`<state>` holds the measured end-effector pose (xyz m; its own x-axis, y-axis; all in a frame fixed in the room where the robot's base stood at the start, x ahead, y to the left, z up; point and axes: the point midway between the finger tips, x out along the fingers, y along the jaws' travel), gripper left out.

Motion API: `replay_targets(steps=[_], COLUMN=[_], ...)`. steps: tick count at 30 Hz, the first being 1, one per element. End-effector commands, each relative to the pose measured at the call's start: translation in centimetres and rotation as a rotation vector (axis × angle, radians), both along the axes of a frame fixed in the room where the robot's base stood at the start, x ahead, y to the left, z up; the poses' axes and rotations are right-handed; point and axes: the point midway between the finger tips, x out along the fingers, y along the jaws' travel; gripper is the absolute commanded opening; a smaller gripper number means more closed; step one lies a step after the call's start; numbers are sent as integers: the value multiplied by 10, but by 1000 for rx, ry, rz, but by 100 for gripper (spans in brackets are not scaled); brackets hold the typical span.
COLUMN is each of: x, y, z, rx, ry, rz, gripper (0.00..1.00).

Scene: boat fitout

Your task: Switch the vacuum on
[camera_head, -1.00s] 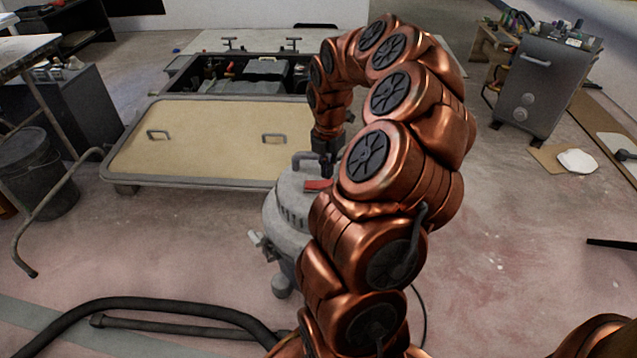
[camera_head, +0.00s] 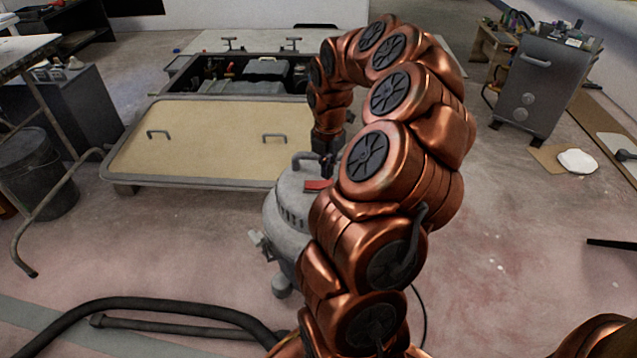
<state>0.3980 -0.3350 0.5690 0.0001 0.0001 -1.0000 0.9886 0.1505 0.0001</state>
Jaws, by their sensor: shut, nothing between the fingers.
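The vacuum (camera_head: 287,216) is a grey canister standing on the floor, with a dark handle (camera_head: 304,158) and a red part (camera_head: 318,185) on its top. My copper arm covers its right side. My gripper (camera_head: 329,165) is small and dark in this view, pointing down at the top of the vacuum just beside the handle and above the red part. It is shut and holds nothing. I cannot tell whether its fingertips touch the red part. The state of the switch cannot be read.
A dark hose (camera_head: 165,305) lies on the floor at the front left. A beige hatch panel (camera_head: 200,150) with two handles lies behind the vacuum, before an open engine bay (camera_head: 250,75). A grey cabinet (camera_head: 545,85) stands at the back right. The floor to the right is mostly clear.

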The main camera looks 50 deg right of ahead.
Motion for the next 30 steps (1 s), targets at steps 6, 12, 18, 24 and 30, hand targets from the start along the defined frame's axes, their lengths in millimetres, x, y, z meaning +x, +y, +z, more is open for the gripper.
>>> replay_targets(steps=[6, 12, 18, 24, 30], x=[0, 0, 0, 0, 0], y=[0, 0, 0, 0, 0], z=[-2, -5, -7, -10, -12], rx=[0, 0, 0, 0, 0], ry=[1, 1, 1, 1, 1], rz=[0, 0, 0, 0, 0], gripper=[0, 0, 0, 0, 0])
